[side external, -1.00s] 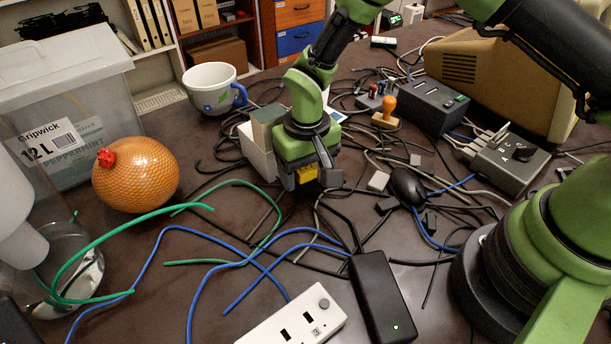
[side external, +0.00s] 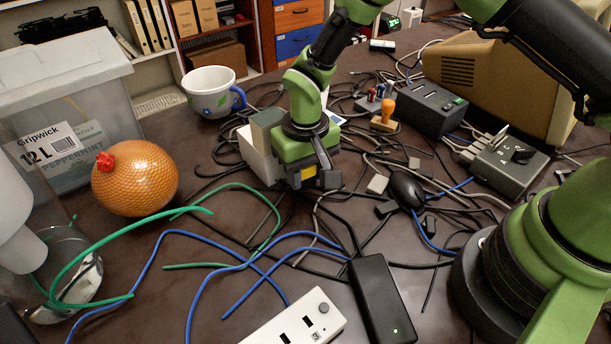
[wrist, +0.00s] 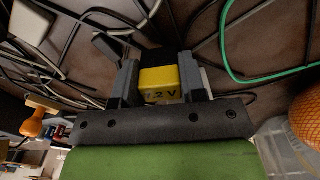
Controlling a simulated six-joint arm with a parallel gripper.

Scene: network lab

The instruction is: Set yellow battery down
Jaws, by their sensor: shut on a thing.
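My gripper (side external: 312,178) points down over the cable-strewn middle of the table in the side view. It is shut on the yellow battery (wrist: 160,84), which sits between the two grey fingers in the wrist view, with part of a marking ending in "2 V" showing. A dark end shows beyond the yellow part. In the side view only a small yellow patch of the battery (side external: 308,173) shows between the fingers. Whether its underside touches the table or cables is hidden.
Black and grey cables lie around the gripper. A white box (side external: 258,155) stands close on its left, a black mouse (side external: 407,187) to its right. In front are blue cables, a black power adapter (side external: 380,298) and a white power strip (side external: 300,322). An orange netted ball (side external: 136,178) is at left.

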